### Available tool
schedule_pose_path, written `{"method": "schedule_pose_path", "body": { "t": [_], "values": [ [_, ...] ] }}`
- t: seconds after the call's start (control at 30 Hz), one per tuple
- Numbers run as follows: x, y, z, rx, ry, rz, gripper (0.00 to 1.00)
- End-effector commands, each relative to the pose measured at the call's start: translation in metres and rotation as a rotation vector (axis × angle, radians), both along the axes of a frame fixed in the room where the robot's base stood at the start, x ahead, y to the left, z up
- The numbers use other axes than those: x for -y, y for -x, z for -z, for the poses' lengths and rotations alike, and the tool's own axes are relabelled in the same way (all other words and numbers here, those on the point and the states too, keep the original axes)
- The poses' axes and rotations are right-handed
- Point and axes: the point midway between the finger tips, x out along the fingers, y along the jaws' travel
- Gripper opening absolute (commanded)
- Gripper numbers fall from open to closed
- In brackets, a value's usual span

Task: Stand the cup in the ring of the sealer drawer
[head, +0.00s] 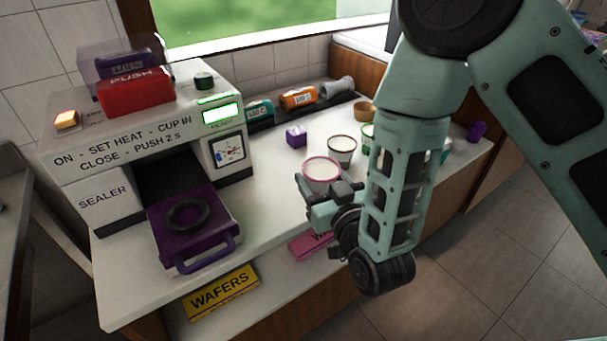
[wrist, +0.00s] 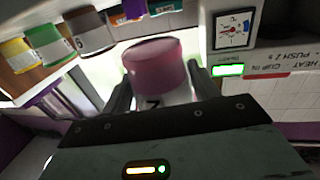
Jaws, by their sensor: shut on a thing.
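The sealer (head: 100,150) stands at the left of the counter. Its purple drawer (head: 170,250) is out at the front, with an empty black ring (head: 174,222) on it. My gripper (head: 320,190) is shut on a pale cup with a pink rim (head: 321,166), right of the drawer and apart from it. In the wrist view the held cup (wrist: 153,66) shows a pink end and a pale part with a dark mark, between the two fingers (wrist: 163,92). My gripper hides the cup's lower part in the head view.
Other cups (head: 342,146) and a purple cube (head: 296,136) stand behind the held cup. Teal and orange canisters (head: 298,98) lie at the back. A yellow wafers box (head: 222,292) and a pink box (head: 308,243) sit below the counter's front edge. The counter between drawer and gripper looks clear.

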Motion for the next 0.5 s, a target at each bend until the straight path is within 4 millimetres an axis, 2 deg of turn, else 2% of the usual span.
{"method": "schedule_pose_path", "body": {
  "t": [0.2, 0.5],
  "values": [
    [-0.015, -0.037, 0.018, 0.001, -0.001, 0.001, 0.34],
    [-0.026, -0.062, 0.032, 0.001, -0.002, 0.001, 0.33]
  ]
}}
